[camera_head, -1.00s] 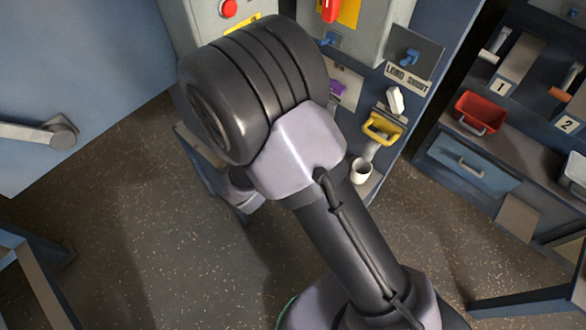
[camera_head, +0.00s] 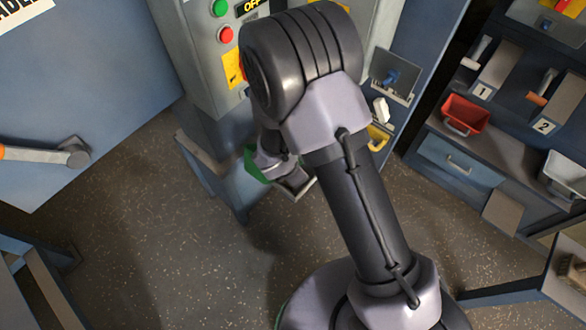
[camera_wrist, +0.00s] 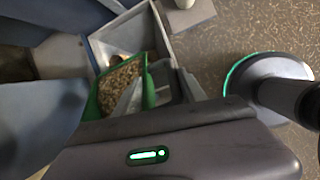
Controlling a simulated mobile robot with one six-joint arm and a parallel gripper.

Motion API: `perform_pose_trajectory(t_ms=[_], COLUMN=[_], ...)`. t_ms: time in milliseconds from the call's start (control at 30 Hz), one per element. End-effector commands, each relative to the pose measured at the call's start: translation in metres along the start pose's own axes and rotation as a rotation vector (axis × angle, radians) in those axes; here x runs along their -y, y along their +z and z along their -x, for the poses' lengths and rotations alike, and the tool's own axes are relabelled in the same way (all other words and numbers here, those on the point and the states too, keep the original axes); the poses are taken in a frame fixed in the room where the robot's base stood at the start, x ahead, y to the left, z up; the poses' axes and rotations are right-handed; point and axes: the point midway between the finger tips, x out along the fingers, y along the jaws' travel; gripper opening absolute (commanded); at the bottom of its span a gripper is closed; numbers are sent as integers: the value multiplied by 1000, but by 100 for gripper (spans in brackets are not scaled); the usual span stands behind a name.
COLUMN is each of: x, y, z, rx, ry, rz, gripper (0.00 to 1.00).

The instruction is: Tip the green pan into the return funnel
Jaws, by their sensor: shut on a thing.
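The green pan (camera_wrist: 149,93) is in the wrist view, with brown grains lying in it. A sliver of the pan (camera_head: 254,167) shows in the head view, left of my wrist. My gripper (camera_wrist: 152,98) is shut on the pan; its grey fingers flank the green part. A grey, square-rimmed opening (camera_wrist: 163,24), which looks like the return funnel, lies just beyond the pan, and the pan overlaps it in the picture. Its pale rim (camera_head: 303,190) also shows in the head view, below my wrist. I cannot tell how far the pan is tilted.
A grey control box with green and red buttons (camera_head: 226,34) stands behind my arm. A yellow handle (camera_head: 379,136) is on the right of the machine. A bench with a red bin (camera_head: 466,114) stands further right.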

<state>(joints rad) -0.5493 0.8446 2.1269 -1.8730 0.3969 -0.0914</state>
Motion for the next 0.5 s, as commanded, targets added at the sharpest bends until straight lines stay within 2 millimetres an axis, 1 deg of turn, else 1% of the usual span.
perform_pose_trajectory(t_ms=[33,500], x=[-1,-3], y=[3,10], z=[3,-1], rx=[-13,-128], ry=[-4,-31], rz=[-2,-10], gripper=[0,0])
